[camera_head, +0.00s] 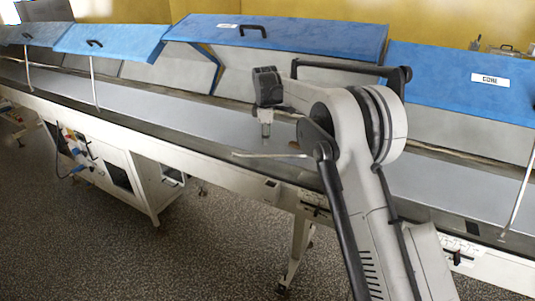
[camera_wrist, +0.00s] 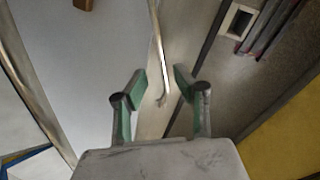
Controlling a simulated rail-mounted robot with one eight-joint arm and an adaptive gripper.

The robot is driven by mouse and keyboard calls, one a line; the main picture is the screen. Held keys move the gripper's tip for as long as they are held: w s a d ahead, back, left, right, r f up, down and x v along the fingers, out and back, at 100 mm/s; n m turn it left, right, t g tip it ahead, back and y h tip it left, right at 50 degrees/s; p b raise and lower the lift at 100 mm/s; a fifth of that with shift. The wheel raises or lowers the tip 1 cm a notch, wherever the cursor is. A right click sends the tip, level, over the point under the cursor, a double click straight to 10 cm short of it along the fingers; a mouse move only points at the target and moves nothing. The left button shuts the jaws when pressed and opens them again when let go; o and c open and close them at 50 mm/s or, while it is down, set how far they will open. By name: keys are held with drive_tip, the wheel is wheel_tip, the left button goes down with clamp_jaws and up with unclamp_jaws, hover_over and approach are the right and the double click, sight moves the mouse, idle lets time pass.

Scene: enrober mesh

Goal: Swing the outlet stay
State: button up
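A thin metal stay rod (camera_wrist: 157,45) runs down the wrist view and ends in a small hook between the two fingertips. In the head view a thin, nearly level rod (camera_head: 262,155) lies just below my gripper, over the near edge of the conveyor. My gripper (camera_wrist: 160,84) is open, with green-padded fingers on either side of the rod's hooked end. No finger clearly touches the rod, and the depth between them is hard to tell. In the head view my gripper (camera_head: 266,131) points down and its fingers overlap.
Blue hoods (camera_head: 290,33) stand raised along the long conveyor (camera_head: 160,100). Other upright stays (camera_head: 94,82) show at the left, and one (camera_head: 519,190) at the right. A control cabinet (camera_head: 100,165) stands below left. The speckled floor in front is clear.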

drive_tip(key=f, duration=0.3)
drive_tip(key=w+f, duration=0.1)
drive_tip(key=f, duration=0.2)
drive_tip(key=f+p, duration=0.1)
drive_tip(key=f, duration=0.2)
drive_tip(key=shift+w, duration=0.25)
clamp_jaws()
